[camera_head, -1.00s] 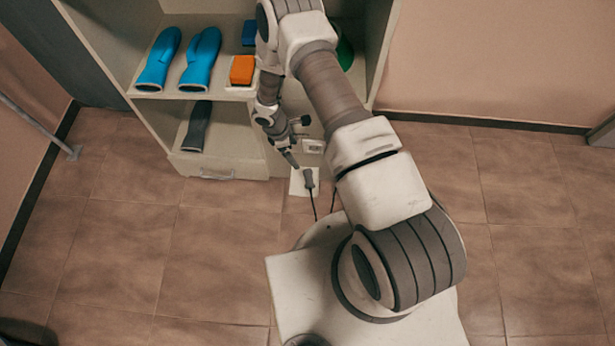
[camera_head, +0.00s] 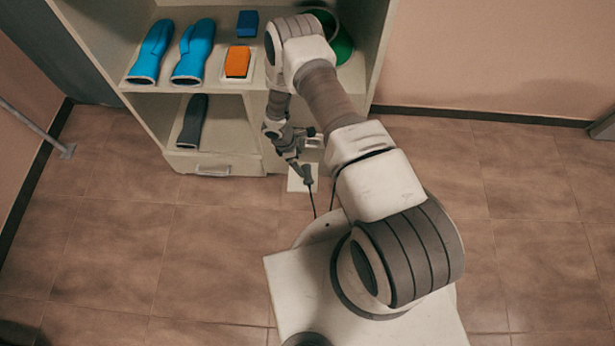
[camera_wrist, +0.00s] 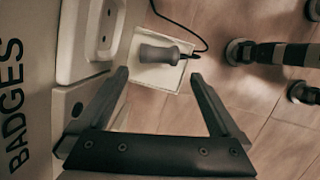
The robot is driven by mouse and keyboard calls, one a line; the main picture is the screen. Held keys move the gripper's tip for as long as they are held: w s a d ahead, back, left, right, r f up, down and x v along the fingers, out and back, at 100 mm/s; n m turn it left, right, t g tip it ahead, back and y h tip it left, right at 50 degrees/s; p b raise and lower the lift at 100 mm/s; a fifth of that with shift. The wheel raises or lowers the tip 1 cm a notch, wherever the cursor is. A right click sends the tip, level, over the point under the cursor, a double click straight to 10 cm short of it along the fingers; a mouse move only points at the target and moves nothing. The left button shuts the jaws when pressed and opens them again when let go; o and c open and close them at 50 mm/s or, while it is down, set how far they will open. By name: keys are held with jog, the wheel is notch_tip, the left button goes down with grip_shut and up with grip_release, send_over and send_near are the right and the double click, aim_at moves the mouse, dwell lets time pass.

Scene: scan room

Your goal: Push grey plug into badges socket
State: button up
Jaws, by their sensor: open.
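The grey plug (camera_wrist: 158,54) lies on a white pad on the floor, its dark cable running off from one end. It also shows in the head view (camera_head: 308,175). My gripper (camera_wrist: 160,78) is open, its two fingers short of the plug and to either side of it in the wrist view; nothing is between them. In the head view my gripper (camera_head: 300,173) is just above and left of the plug. A white socket plate (camera_wrist: 100,35) with dark holes is on the cabinet side, near the printed word BADGES (camera_wrist: 14,105). The arm partly hides the socket area in the head view.
The open cabinet (camera_head: 250,135) holds blue gloves (camera_head: 192,50), an orange block (camera_head: 238,62), a blue block (camera_head: 247,24) and a green round thing (camera_head: 342,48). A dark grey item (camera_head: 193,120) lies on its lower shelf. The tiled floor (camera_head: 120,240) at left is clear.

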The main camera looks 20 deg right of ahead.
aim_at(307, 173)
jog(key=shift+b+x, duration=0.35)
jog(key=shift+x, duration=1.3)
jog(key=b+x, duration=0.2)
jog(key=x, duration=0.4)
jog(key=shift+a, duration=0.1)
jog(key=c, duration=1.1)
jog(key=shift+o, duration=0.2)
jog(key=shift+r, duration=0.1)
